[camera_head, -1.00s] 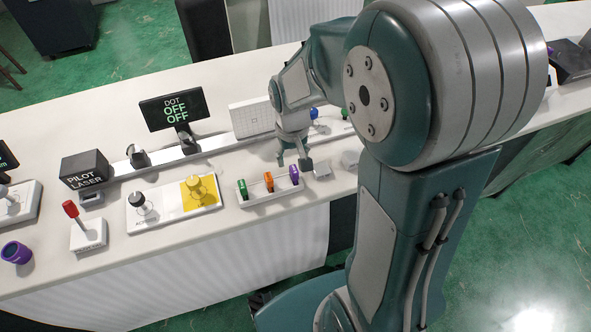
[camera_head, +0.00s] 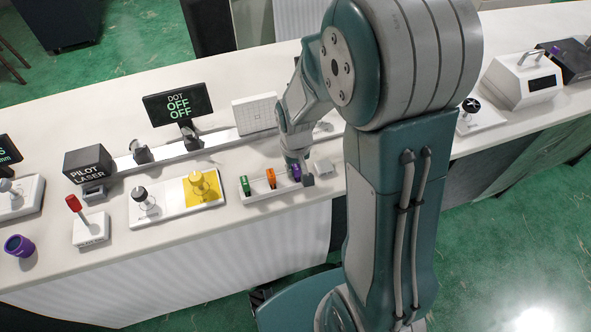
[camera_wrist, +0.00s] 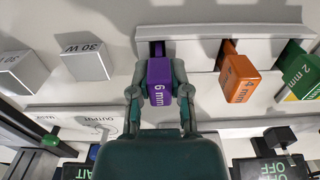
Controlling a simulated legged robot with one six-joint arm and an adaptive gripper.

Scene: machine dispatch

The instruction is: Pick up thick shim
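The thick shim is a purple block marked "6 mm" (camera_wrist: 159,82), in the right-hand slot of a small white rack (camera_head: 262,195) in the head view and at the left of the rack in the wrist view. It also shows in the head view (camera_head: 296,173), partly covered by my gripper. My gripper (camera_wrist: 160,72) has one finger on each side of the purple block, with no clear gap between fingers and block. The shim still sits at its slot. An orange shim (camera_wrist: 238,80) and a green "2 mm" shim (camera_wrist: 298,72) stand beside it in the rack.
Two grey-white "30 W" blocks (camera_wrist: 82,60) lie on the bench beside the rack. A panel with a black and a yellow knob (camera_head: 176,200) stands left of the rack in the head view.

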